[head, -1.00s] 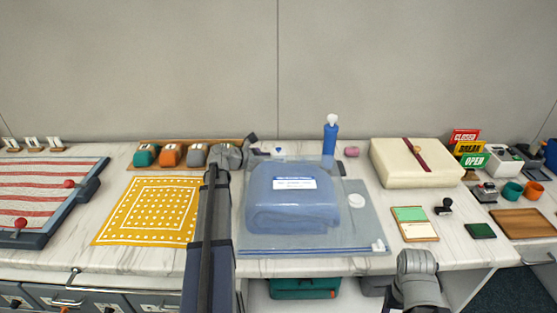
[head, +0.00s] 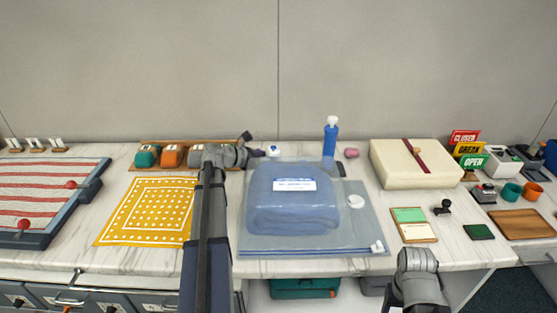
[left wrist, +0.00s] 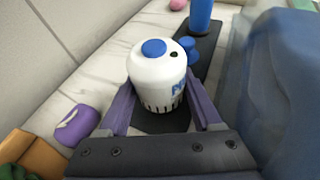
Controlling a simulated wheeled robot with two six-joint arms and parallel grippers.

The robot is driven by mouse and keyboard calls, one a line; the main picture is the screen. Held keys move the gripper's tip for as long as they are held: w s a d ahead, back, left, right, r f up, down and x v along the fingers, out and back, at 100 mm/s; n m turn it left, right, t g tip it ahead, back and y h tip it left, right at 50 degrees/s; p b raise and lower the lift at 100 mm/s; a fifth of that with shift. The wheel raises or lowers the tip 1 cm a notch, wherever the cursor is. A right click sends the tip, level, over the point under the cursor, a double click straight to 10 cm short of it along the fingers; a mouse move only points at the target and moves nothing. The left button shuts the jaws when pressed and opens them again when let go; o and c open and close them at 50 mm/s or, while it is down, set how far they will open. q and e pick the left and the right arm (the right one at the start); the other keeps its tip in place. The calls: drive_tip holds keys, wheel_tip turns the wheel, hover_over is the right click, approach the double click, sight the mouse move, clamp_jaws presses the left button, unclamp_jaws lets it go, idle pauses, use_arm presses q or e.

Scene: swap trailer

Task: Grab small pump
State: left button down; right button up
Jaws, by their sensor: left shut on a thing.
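The small pump (left wrist: 158,82) is a white, rounded body with a blue button on top, dark slots low down and blue lettering. It also shows behind the clear bag in the head view (head: 273,151). My left gripper (left wrist: 160,98) is shut on it, with one purple finger on each side. A dark surface shows below the pump; whether the pump touches it I cannot tell.
The clear bag (head: 359,233) with a blue folded item lies just in front of the pump. A blue bottle (head: 331,140) stands to the right of the pump. A purple item (left wrist: 77,126) lies beside the left finger. A yellow cloth (head: 120,225) lies left of my arm.

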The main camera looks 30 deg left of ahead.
use_arm(q)
drive_tip(key=shift+s+a, duration=0.55)
drive_tip(key=shift+a, duration=0.25)
drive_tip(key=shift+s+a+r+p, duration=0.1)
drive_tip(key=shift+r+p, duration=0.65)
drive_tip(key=shift+p, duration=0.05)
wheel_tip(320, 180, up, 12)
drive_tip(key=p, duration=1.2)
drive_tip(key=shift+r, duration=0.2)
use_arm(e)
wheel_tip(320, 180, up, 14)
drive_tip(key=shift+f, duration=0.15)
